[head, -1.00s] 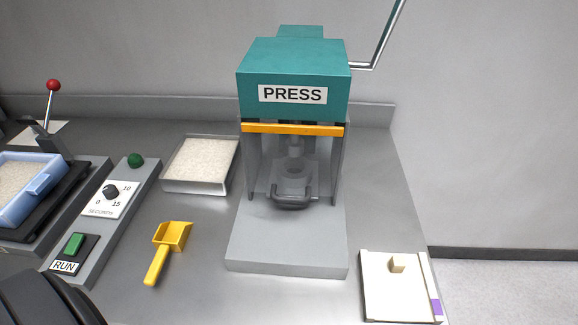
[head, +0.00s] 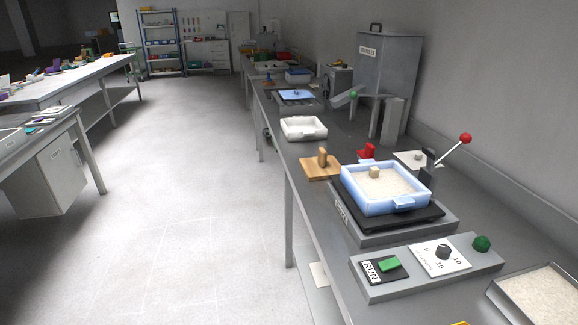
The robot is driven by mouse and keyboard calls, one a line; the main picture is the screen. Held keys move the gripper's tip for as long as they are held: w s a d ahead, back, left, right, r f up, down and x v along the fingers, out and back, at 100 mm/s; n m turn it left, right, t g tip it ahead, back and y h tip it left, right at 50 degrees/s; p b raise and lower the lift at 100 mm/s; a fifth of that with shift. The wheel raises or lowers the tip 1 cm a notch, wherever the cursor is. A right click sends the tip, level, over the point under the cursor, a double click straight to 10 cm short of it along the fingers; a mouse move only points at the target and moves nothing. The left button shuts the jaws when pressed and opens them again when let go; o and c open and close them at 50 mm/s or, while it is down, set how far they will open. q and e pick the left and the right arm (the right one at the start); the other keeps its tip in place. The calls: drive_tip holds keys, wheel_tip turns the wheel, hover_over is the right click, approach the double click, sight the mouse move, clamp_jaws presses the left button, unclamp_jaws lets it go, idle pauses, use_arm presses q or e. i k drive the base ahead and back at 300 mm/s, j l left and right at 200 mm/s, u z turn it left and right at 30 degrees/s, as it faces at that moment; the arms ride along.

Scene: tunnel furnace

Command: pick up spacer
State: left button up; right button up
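I cannot tell which thing is the spacer. A small beige block (head: 374,172) stands on the pale granules in the light blue tray (head: 405,205). Another small pale block (head: 418,156) sits on a white sheet behind that tray, beside the lever.
The tray rests on a dark plate. A red-knobbed lever (head: 465,139) rises at right. The control panel with a green RUN button (head: 390,264) is nearer. A wooden board (head: 314,172) and white bin (head: 303,128) stand farther along. Open floor (head: 190,210) lies left.

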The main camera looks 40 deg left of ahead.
sight(374, 172)
drive_tip(key=u, duration=0.75)
